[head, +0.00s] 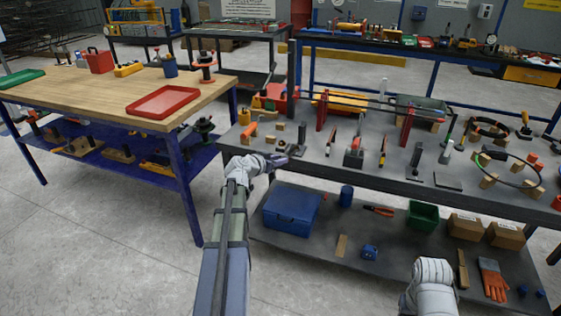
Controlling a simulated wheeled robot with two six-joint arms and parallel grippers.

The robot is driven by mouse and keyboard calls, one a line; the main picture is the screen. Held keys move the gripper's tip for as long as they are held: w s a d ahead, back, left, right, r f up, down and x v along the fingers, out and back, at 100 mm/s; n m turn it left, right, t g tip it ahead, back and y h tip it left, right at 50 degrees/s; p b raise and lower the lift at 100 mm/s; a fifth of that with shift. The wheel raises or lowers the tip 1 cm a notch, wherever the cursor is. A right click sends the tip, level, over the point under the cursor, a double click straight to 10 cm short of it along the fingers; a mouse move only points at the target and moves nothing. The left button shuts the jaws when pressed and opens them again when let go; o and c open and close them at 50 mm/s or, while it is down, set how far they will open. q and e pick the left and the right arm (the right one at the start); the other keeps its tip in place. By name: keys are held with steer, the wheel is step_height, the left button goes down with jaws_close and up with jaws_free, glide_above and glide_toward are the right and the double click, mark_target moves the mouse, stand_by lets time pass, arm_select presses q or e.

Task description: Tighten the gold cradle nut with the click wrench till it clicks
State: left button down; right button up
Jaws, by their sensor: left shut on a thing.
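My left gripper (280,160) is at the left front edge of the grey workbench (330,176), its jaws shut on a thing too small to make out. An orange-handled tool (251,130) lies on the bench just beyond it, apart from the jaws as far as I can see. I cannot pick out the gold cradle nut or tell which tool is the click wrench. Long bars run across red upright stands (407,125) at the back of the bench. My right arm shows only as a white link at the bottom right; its gripper is not visible.
A wooden table (90,100) with a red tray (163,102) stands to the left. The bench's lower shelf holds a blue box (292,207), a green bin (422,216), cartons (505,235) and orange gloves (493,279). Floor is clear between the tables.

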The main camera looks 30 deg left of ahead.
arm_select(q)
steer(key=shift+a+m+h, duration=0.4)
steer(key=shift+a+h, duration=0.1)
steer(key=shift+d, duration=0.1)
steer(key=shift+d+n+y, duration=0.3)
steer(key=shift+y, duration=0.1)
steer(key=shift+r, duration=0.15)
steer(key=shift+r+p, duration=2.45)
steer(key=shift+p, duration=0.15)
step_height(320, 180, up, 12)
steer(key=p, duration=1.2)
steer(key=shift+r, duration=0.25)
